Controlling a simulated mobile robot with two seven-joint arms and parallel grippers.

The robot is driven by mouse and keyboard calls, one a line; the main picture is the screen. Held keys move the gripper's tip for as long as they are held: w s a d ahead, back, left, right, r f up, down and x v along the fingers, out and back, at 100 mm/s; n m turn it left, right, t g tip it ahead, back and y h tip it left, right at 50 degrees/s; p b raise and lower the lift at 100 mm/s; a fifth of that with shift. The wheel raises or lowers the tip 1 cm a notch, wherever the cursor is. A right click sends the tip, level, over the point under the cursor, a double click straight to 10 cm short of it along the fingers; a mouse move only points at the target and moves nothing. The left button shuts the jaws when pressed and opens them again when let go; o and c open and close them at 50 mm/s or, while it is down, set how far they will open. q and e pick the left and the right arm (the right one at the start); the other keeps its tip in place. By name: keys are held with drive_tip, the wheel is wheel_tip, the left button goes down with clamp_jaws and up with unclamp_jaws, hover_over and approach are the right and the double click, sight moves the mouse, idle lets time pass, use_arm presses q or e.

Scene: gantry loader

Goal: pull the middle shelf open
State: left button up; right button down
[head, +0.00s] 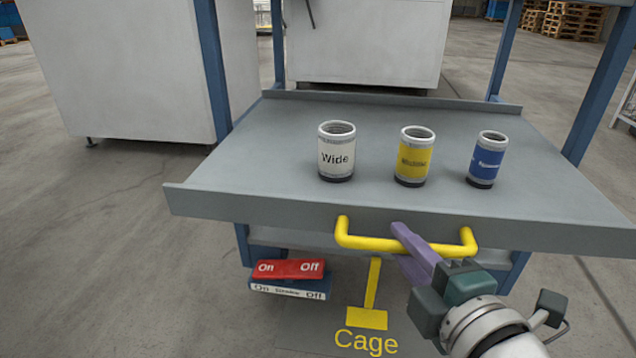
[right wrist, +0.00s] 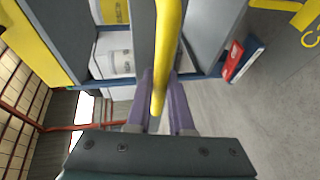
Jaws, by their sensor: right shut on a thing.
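The grey shelf (head: 250,180) spans the head view, its front edge standing out ahead of the blue frame posts. A yellow bar handle (head: 365,242) is fixed to its front. My right gripper (head: 410,243) has its purple fingers on the right half of the handle's bar and is shut on it. In the right wrist view, the yellow handle (right wrist: 169,45) runs between the purple fingers (right wrist: 165,105). My left gripper is not in view.
On the shelf stand a white can marked "Wide" (head: 337,155), a yellow-labelled can (head: 413,160) and a blue-labelled can (head: 486,162), all upright. A red rocker switch (head: 290,269) and a yellow "Cage" lever (head: 367,319) sit below the front edge. Blue posts (head: 212,70) flank the shelf.

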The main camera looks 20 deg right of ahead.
drive_tip(key=c, duration=0.8)
unclamp_jaws()
drive_tip(key=shift+s+r, duration=0.1)
drive_tip(key=shift+s, duration=0.05)
drive_tip(key=p+v, duration=0.4)
drive_tip(key=v, duration=0.5)
drive_tip(key=shift+s, duration=0.3)
